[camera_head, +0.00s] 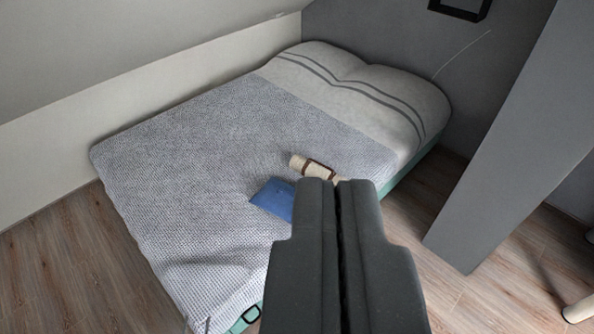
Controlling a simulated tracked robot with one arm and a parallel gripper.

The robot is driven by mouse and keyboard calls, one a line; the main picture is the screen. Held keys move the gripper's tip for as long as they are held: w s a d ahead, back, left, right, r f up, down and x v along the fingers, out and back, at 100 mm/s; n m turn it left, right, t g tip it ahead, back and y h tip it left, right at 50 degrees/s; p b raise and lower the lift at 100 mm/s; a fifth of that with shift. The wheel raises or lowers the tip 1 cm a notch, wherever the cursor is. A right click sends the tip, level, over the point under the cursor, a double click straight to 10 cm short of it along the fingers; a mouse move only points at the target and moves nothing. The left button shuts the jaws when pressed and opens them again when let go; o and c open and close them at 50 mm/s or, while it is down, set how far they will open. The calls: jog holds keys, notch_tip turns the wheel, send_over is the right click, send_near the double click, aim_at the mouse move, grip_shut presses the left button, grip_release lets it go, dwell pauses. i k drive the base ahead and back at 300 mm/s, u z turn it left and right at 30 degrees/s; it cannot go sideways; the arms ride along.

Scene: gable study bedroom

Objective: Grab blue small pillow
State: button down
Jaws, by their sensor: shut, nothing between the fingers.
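A small flat blue pillow (273,198) lies on the grey knitted cover of the bed (180,180), close to the bed's right-hand edge. Its right part is hidden behind my gripper (336,183). My gripper is in the lower middle of the picture, pointing up and away, with its two dark fingers shut together and nothing between them. The fingertips appear just right of the pillow in the picture. I cannot tell how far above the bed they are.
A beige roll with a brown strap (312,167) lies just beyond the pillow. A sloped grey post (495,150) stands right of the bed. Wooden floor (400,215) shows between them. A white sloping wall (130,110) borders the bed's far left side.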

aim_at(276, 198)
jog(key=u, duration=0.05)
jog(key=i, duration=0.9)
jog(key=z, duration=0.45)
jog(key=i, duration=0.8)
jog(key=z, duration=0.5)
